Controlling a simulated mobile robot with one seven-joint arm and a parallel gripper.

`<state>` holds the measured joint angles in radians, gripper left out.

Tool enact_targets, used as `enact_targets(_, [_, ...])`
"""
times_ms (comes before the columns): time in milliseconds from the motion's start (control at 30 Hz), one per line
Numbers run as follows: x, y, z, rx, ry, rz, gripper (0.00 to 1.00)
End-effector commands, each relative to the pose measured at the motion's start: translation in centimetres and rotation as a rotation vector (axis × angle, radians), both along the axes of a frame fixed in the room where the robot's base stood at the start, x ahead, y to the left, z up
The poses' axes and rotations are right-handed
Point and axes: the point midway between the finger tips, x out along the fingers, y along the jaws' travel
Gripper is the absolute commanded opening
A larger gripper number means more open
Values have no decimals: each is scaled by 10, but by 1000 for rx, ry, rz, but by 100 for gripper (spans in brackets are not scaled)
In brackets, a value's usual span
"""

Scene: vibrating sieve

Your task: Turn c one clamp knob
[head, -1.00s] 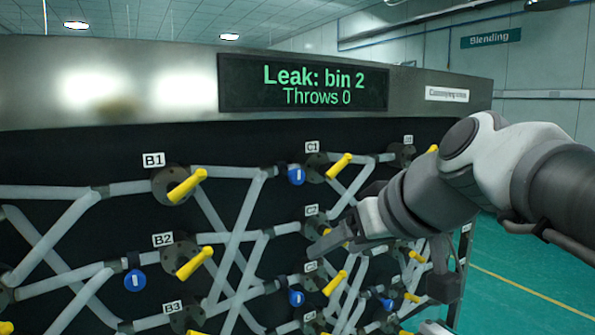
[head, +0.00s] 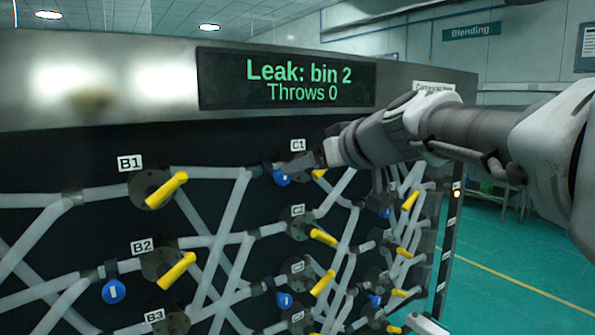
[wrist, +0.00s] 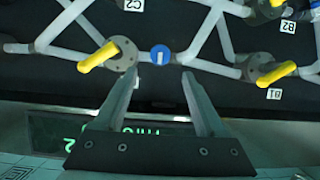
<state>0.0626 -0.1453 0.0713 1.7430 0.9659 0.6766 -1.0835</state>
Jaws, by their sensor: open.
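The blue round clamp knob (head: 281,178) with a white bar sits on the pipe just left of the valve labelled C1 (head: 298,145). In the wrist view, the blue knob (wrist: 160,54) lies centred just past my gripper's fingertips (wrist: 159,73), with the white bar in line with the fingers.
The dark panel carries crossing grey pipes, several yellow valve handles such as B1's (head: 166,190) and C2's (head: 323,237), and other blue knobs (head: 114,291). A display (head: 287,80) above reads "Leak: bin 2, Throws 0". Green floor (head: 510,270) is open at right.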

Motion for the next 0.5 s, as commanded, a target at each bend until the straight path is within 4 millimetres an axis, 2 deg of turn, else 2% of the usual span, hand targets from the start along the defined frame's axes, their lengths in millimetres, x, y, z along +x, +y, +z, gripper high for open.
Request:
enact_targets(200, [35,24,-17,1,4,2,73])
enact_targets(500, [59,41,-29,0,1,2,73])
